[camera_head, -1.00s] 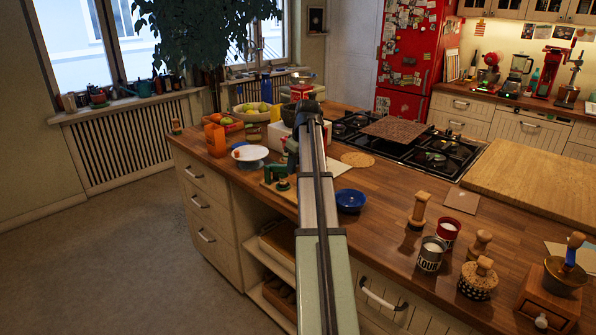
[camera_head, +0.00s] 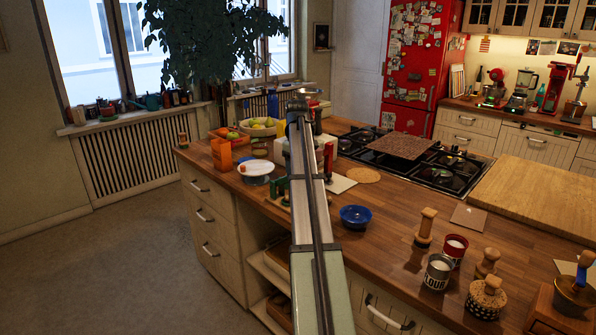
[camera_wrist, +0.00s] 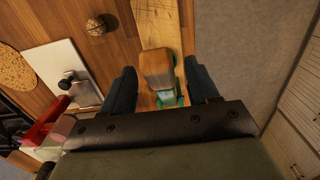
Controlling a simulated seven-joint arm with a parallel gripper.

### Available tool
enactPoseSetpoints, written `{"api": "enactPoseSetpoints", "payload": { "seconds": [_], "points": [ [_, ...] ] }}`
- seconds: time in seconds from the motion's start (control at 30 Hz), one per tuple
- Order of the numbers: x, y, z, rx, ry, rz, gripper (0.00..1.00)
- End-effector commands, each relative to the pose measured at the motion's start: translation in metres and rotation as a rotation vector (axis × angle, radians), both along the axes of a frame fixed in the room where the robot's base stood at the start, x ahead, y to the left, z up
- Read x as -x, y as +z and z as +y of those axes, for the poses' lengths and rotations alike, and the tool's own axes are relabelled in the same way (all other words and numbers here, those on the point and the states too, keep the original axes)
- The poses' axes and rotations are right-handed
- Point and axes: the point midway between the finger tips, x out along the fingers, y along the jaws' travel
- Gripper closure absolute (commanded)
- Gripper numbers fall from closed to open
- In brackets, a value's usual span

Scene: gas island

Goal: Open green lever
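The green lever device stands on a wooden board near the island's left edge. In the head view only a bit of its green part (camera_head: 282,188) shows left of my arm, which hides the rest. In the wrist view, a brown wooden block or handle end (camera_wrist: 156,66) shows, with green parts (camera_wrist: 172,99) below it and the pale wooden board (camera_wrist: 158,22) beyond. My gripper (camera_wrist: 160,68) is open, its two dark fingers on either side of the wooden block, with visible gaps. I cannot tell how far above it the fingers are. My gripper is not clearly visible in the head view.
A white board with a dark knob (camera_wrist: 68,80) and a red object (camera_wrist: 46,122) lie left of the fingers. A blue bowl (camera_head: 355,216), white plate (camera_head: 257,168) and orange box (camera_head: 222,154) stand nearby on the island. Floor is free at left.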

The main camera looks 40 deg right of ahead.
Motion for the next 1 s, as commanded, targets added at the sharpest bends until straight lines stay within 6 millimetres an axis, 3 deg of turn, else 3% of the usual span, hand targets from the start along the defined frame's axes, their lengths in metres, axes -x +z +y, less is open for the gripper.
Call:
{"api": "enactPoseSetpoints", "payload": {
  "seconds": [0.37,0.8,1.0],
  "points": [
    [-0.001,0.008,-0.001,0.001,0.0,-0.001,0.4],
    [-0.002,0.066,-0.001,0.001,0.0,-0.001,0.4],
    [-0.002,0.075,0.0,0.0,0.0,0.0,0.4]
  ]
}}
